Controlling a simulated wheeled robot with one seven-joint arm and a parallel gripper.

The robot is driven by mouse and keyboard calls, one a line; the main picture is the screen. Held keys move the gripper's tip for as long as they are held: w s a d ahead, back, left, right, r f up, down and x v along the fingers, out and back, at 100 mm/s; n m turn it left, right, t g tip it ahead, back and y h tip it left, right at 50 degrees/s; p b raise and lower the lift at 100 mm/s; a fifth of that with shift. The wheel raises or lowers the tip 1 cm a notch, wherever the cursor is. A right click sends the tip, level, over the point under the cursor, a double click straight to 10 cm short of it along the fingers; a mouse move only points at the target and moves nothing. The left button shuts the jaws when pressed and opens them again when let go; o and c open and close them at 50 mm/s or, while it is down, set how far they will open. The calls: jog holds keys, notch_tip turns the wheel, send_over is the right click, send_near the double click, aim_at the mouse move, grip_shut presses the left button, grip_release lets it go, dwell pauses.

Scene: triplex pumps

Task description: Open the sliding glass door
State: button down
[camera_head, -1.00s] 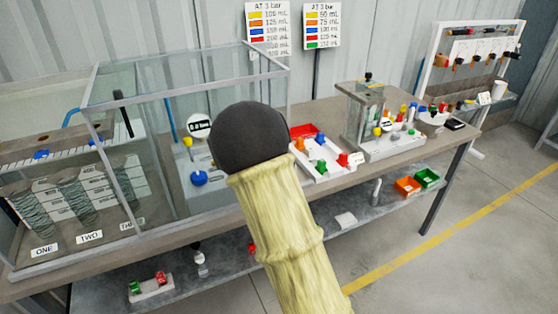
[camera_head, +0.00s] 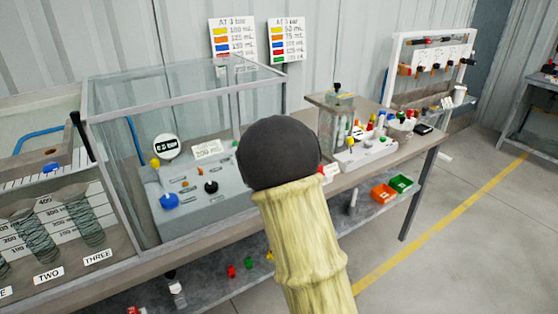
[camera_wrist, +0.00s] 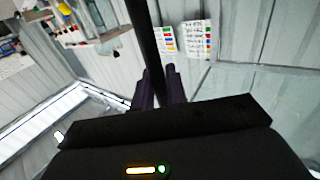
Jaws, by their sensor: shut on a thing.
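The glass case (camera_head: 183,97) stands on the bench at left centre in the head view, over a grey panel with a gauge and knobs. My gripper is hidden in the head view behind the black round joint of my arm. In the wrist view my gripper (camera_wrist: 155,84) has its two dark fingers around a black upright bar (camera_wrist: 147,40), which looks like the glass door's handle. A glass pane (camera_wrist: 240,95) shows at the right there. Another black bar (camera_head: 78,130) stands at the case's left side. How far the door stands open cannot be told.
Graduated spring tubes (camera_head: 85,222) stand at the left. A small clear unit (camera_head: 338,108) and small coloured parts stand right of my arm on the bench (camera_head: 420,148). Orange (camera_head: 383,194) and green bins (camera_head: 400,184) sit on the lower shelf. The floor at right is clear.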

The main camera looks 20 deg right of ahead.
jog(key=c, duration=1.5)
grip_release()
jog(key=shift+s, duration=0.1)
jog(key=b+v, duration=1)
jog(key=v, duration=0.7)
jog(key=shift+s, duration=0.15)
jog(key=shift+a, duration=0.1)
